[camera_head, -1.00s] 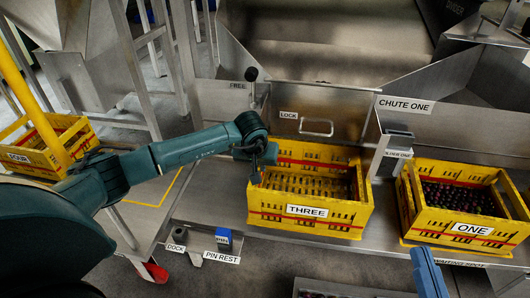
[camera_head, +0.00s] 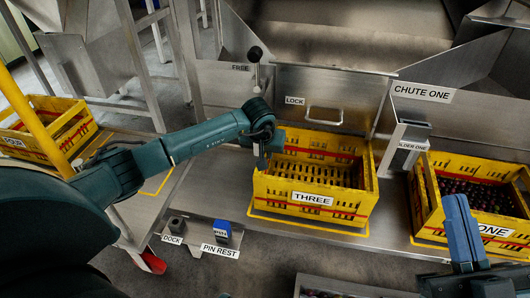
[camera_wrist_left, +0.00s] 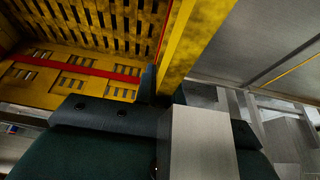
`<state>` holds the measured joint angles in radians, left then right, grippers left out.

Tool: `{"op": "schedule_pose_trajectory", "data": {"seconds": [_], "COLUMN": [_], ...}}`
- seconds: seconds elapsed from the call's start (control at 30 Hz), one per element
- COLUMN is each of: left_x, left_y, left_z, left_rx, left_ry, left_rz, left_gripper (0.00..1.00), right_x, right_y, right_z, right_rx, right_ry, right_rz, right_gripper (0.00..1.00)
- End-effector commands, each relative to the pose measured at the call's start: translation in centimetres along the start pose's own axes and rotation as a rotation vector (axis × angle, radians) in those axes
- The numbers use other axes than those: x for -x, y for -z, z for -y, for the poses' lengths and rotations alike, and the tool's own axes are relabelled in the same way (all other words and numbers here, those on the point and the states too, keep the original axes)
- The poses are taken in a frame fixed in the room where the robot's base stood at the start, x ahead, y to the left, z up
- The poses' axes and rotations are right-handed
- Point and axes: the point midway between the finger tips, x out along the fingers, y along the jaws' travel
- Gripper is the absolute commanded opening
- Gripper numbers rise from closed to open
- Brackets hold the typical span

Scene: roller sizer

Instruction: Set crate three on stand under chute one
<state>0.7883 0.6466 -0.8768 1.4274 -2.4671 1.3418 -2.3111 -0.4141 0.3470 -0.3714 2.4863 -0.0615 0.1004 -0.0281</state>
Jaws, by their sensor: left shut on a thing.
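Crate three (camera_head: 312,214) is a yellow slatted crate, empty inside, labelled THREE. It sits level at a yellow outline on the metal stand (camera_head: 250,232), in front of the LOCK panel and left of the CHUTE ONE label (camera_head: 421,92). My left gripper (camera_head: 262,158) is shut on its left side wall. In the left wrist view the yellow wall (camera_wrist_left: 190,45) runs up from the fingers, with the slotted crate inside to the left.
Crate one (camera_head: 433,212), holding dark round fruit, stands to the right. A holder post (camera_head: 400,150) rises between the crates. Crate four (camera_head: 55,118) is at the far left. The DOCK and PIN REST bracket (camera_head: 205,238) is front left. Another dark-filled container shows at the bottom edge.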

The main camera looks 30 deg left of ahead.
Motion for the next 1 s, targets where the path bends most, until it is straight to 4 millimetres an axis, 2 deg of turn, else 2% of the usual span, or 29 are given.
{"op": "schedule_pose_trajectory", "data": {"seconds": [0.07, 0.1, 0.33, 0.67, 0.7, 0.87, 1.0], "left_x": [-0.2, -0.2, -0.2, 0.3, 0.6, 2.7, 5.4], "left_y": [0.0, -0.1, -0.1, 0.1, 0.1, 0.3, 0.4], "left_z": [0.0, 0.0, 0.0, 0.0, 0.0, 0.1, 0.1], "left_rx": [0.001, 0.000, 0.000, 0.000, -0.001, -0.001, -0.002], "left_ry": [-0.002, 0.000, 0.000, 0.000, 0.000, 0.002, 0.002], "left_rz": [-0.003, 0.000, 0.000, 0.000, -0.001, -0.001, -0.001], "left_gripper": [0.00, 0.13, 0.32, 0.33, 0.33, 0.33, 0.33], "right_x": [0.0, -0.2, -0.2, -0.4, -0.4, 1.2, 2.2], "right_y": [0.1, 0.2, 0.2, 0.5, 0.6, -1.4, -2.1], "right_z": [0.0, -0.1, -0.1, -0.2, -0.2, 0.9, 1.4], "right_rx": [0.008, 0.011, 0.010, 0.007, 0.001, -0.110, -0.144], "right_ry": [0.001, 0.001, 0.001, 0.001, 0.001, -0.022, -0.035], "right_rz": [-0.013, -0.018, -0.017, -0.011, -0.003, 0.171, 0.285], "right_gripper": [0.00, 0.00, 0.00, 0.00, 0.00, 0.00, 0.00]}}
